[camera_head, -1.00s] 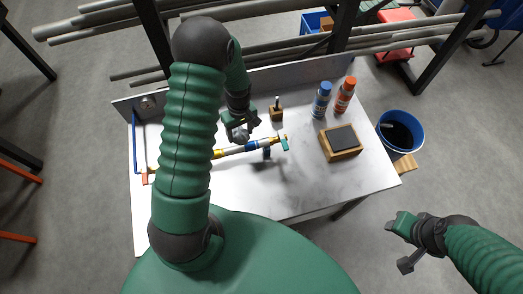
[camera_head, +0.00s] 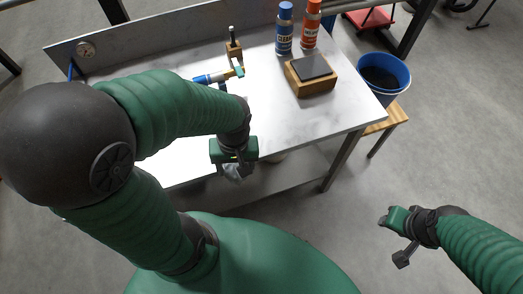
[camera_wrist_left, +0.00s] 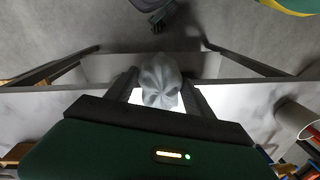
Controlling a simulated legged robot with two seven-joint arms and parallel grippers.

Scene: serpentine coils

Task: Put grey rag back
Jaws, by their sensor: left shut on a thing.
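My left gripper (camera_head: 234,158) is shut on the grey rag (camera_head: 235,173), a crumpled light-grey cloth. In the head view it hangs just in front of the workbench's (camera_head: 300,124) front edge, mostly hidden by the gripper. In the left wrist view the rag (camera_wrist_left: 160,84) is bunched between the two dark fingers. My right gripper (camera_head: 394,219) is off the bench at lower right, over the floor and away from the rag. I cannot tell whether its fingers are open.
A blue bucket (camera_head: 387,92) with dark contents stands on a wooden stool (camera_head: 397,115) right of the bench. A sharpening stone (camera_head: 311,67) in a wooden block, blue (camera_head: 285,31) and orange (camera_head: 311,27) bottles, and a blue-yellow tool (camera_head: 209,78) are on the bench. Its right front is clear.

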